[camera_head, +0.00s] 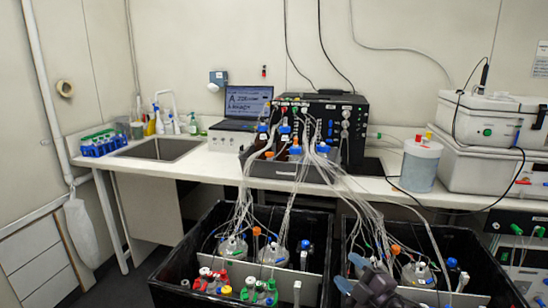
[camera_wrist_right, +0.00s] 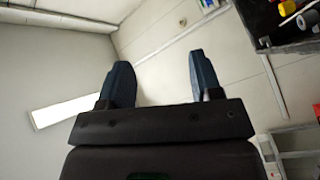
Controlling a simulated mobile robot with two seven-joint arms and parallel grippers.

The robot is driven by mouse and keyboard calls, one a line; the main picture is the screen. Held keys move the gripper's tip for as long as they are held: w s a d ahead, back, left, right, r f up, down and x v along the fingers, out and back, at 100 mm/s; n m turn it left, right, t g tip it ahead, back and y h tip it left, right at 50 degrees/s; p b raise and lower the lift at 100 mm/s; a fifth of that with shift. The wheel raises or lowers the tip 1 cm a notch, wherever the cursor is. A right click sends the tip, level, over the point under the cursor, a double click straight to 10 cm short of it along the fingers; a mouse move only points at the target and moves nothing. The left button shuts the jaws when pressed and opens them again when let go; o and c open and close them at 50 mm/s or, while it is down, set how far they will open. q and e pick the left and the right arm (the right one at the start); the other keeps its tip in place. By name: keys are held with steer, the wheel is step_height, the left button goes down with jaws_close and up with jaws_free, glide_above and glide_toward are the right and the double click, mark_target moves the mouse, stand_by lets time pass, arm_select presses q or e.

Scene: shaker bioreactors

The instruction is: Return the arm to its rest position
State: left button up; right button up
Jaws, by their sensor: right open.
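My right gripper (camera_head: 362,278) shows at the bottom of the head view, in front of the right black tub (camera_head: 480,258). It hides part of that tub's contents. In the right wrist view my right gripper (camera_wrist_right: 160,85) has its two dark blue fingers spread wide apart with nothing between them. My left gripper is in neither view.
The left black tub (camera_head: 168,272) holds glass vessels and coloured caps. Many thin tubes (camera_head: 245,190) run from both tubs up to the black control unit (camera_head: 340,125) on the bench (camera_head: 200,165). A laptop (camera_head: 245,105), sink (camera_head: 158,149) and white container (camera_head: 420,165) are on the bench.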

steer(key=s+d+f+m+g+h, duration=0.1)
steer(key=s+d+f+m+h, duration=0.2)
steer(key=s, duration=0.7)
steer(key=s+d+f+m+g+h, duration=0.2)
steer(key=s+d+f+m+h, duration=0.1)
steer(key=s+f+m, duration=0.5)
steer(key=s+d+f+m+g+h, duration=0.2)
steer(key=s+f+m, duration=0.4)
steer(key=s+f, duration=0.6)
steer(key=shift+d+f+h, duration=0.15)
steer(key=shift+d+h, duration=0.55)
steer(key=shift+d, duration=0.4)
